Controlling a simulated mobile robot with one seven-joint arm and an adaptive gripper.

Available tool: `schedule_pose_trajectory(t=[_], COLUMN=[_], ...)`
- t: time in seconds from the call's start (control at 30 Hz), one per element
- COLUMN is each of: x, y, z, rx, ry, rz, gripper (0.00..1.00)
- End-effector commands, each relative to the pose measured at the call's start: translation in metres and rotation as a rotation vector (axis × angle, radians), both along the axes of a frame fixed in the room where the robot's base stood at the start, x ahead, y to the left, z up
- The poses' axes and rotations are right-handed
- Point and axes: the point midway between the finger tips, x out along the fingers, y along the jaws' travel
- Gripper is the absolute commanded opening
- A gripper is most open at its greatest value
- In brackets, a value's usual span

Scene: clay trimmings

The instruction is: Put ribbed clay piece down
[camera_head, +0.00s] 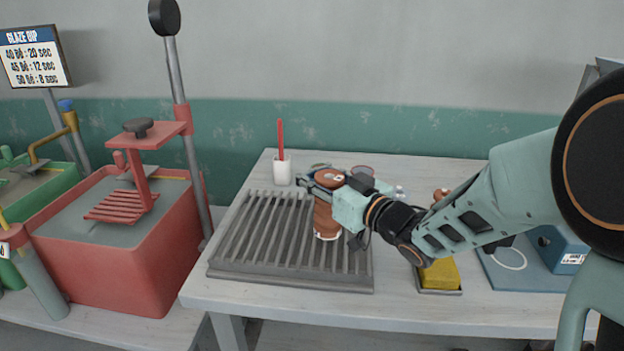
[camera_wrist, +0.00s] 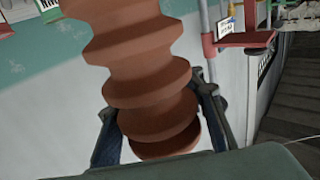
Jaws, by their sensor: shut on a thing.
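The ribbed clay piece (camera_head: 326,222) is reddish-brown and stands upright at the right part of the grey slatted rack (camera_head: 250,240) on the table. Its lower rim is pale, and I cannot tell whether it touches the slats. My gripper (camera_head: 326,182) is shut around its upper part, and the fingers hide some of it. In the wrist view the clay piece (camera_wrist: 150,85) shows stacked ridges, with a finger of my gripper (camera_wrist: 165,120) on each side of it.
A white cup (camera_head: 282,171) with a red stick stands behind the rack. A yellow sponge (camera_head: 440,273) in a tray lies to the right. A blue box (camera_head: 560,250) is farther right. A red glaze tank (camera_head: 130,245) stands left of the table. The rack's left slats are bare.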

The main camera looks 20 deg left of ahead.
Motion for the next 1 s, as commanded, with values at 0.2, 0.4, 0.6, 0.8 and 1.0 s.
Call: schedule_pose_trajectory(t=[0.2,0.4,0.6,0.8,1.0], x=[0.0002,0.0000,0.0000,0.0000,0.0000], y=[0.0002,0.0000,0.0000,0.0000,0.0000], z=[0.0032,-0.0019,-0.0020,-0.0019,0.0023], rx=[0.003,0.001,0.000,0.000,0.001], ry=[-0.004,-0.001,0.000,0.000,-0.001], rz=[0.000,0.000,0.000,0.000,0.000], gripper=[0.00,0.29,0.51,0.55,0.55])
